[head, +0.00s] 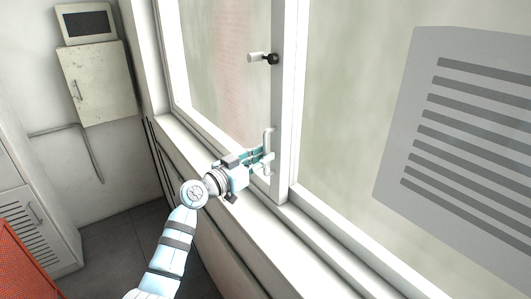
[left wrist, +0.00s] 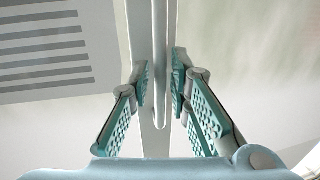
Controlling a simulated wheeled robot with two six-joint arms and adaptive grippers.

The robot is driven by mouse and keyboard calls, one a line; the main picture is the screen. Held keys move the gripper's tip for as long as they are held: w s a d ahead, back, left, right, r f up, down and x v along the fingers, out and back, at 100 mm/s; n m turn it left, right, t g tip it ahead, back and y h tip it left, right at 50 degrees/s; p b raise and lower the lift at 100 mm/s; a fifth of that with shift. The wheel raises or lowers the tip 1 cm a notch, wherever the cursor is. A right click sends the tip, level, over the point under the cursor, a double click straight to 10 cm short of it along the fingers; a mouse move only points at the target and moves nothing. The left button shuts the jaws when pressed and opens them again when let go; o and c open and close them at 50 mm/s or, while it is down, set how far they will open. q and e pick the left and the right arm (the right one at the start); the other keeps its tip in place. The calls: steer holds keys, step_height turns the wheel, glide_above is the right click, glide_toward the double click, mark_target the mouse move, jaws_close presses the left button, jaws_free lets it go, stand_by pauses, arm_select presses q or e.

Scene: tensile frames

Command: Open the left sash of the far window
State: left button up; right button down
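The far window's left sash (head: 277,100) stands upright in the white frame and looks shut. A white pull handle (head: 267,135) is fixed low on its right stile. Higher up is a lever with a pale grip and dark base (head: 262,58). My left gripper (head: 262,158) is at the pull handle. In the left wrist view its two teal-padded fingers (left wrist: 161,85) stand either side of the upright handle bar (left wrist: 160,112), drawn well inward. Whether the pads press on the bar is unclear. My right gripper is out of view.
A white sill (head: 240,195) runs below the window. A grey panel with dark slats (head: 450,140) is at the right. A worn wall box (head: 95,85), a louvred cabinet (head: 35,225) and an orange object (head: 25,270) are at the left. Dark floor (head: 125,240) is open between.

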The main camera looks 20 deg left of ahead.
arm_select(q)
steer(key=shift+w+d, duration=0.35)
steer(key=shift+w, duration=0.25)
jaws_close()
steer(key=shift+f, duration=0.1)
